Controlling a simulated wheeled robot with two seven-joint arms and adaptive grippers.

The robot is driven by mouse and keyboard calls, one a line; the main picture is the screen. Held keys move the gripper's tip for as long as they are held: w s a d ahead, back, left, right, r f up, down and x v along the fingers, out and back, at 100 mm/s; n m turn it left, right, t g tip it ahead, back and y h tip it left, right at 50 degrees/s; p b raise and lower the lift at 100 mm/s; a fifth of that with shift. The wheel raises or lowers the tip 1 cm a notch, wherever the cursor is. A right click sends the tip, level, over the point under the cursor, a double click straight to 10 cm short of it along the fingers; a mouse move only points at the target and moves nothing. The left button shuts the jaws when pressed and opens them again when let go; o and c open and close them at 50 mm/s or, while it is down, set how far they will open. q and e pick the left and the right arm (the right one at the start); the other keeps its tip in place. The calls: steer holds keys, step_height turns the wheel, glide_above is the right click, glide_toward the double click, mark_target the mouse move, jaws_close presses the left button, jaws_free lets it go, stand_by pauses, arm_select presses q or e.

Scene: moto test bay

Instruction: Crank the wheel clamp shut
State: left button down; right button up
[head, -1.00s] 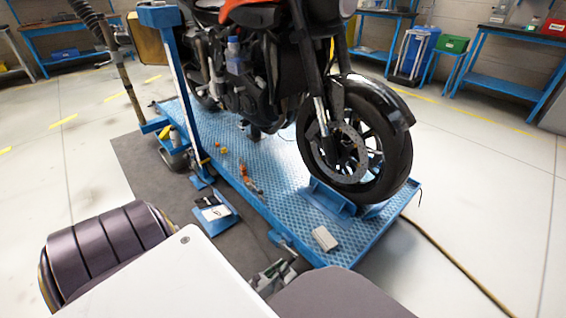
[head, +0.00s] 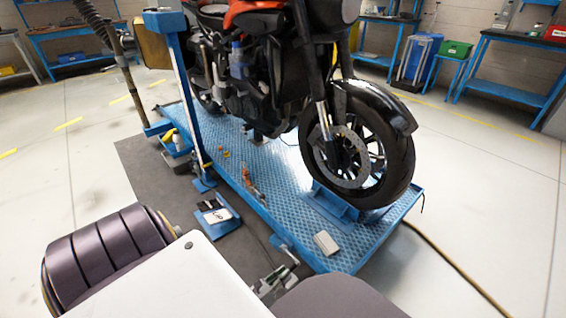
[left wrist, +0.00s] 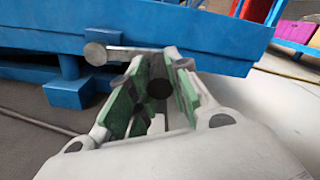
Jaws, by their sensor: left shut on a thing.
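The motorcycle's front wheel (head: 398,165) stands in the blue wheel clamp (head: 333,203) on the blue lift platform (head: 372,246). In the head view the crank (head: 287,249) is small and partly hidden. My left gripper (head: 273,284) is at the crank, just off the platform edge. In the left wrist view its green-padded fingers (left wrist: 159,95) are shut around the crank's dark round handle (left wrist: 159,88). My right gripper is not in view.
A light grey box (head: 326,242) and an orange-handled tool (head: 257,192) lie on the platform. A yellow-brown cable (head: 450,268) runs along the floor at right. The floor right of the platform is mostly clear.

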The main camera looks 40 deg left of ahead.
arm_select(q)
steer(key=shift+s+d+f, duration=0.1)
steer(key=shift+d+f, duration=0.15)
steer(key=shift+f, duration=0.25)
steer(key=c, duration=1.4)
jaws_free()
steer(key=shift+o, duration=0.5)
steer(key=shift+s+f, duration=0.15)
steer(key=shift+s, duration=0.6)
steer(key=s+a, duration=0.1)
steer(key=s, duration=0.9)
steer(key=shift+s+a+r, duration=0.15)
steer(key=shift+a+r, duration=0.05)
steer(key=shift+r, duration=0.2)
